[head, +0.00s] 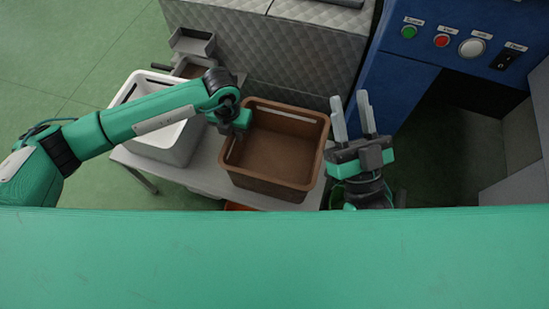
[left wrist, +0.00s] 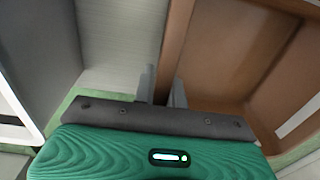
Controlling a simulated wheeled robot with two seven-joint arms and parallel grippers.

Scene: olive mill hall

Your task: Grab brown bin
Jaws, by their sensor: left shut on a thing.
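The brown bin (head: 275,155) is an open, empty box with slotted end walls, at the right part of a light bench. My left gripper (head: 236,125) is at its left wall, with its fingers hidden from the head view. In the left wrist view, the fingers of my left gripper (left wrist: 163,88) stand on both sides of the bin's brown wall (left wrist: 178,40), shut on it. I cannot tell whether the bin is lifted off the bench. My right gripper (head: 352,118) is open and empty, just right of the bin, fingers pointing away.
A white and grey bin (head: 185,150) stands left of the brown bin on the bench (head: 210,160). Small grey trays (head: 192,42) lie behind it. A quilted grey block (head: 300,55) stands behind the bench. A blue panel with buttons (head: 455,40) is at the right.

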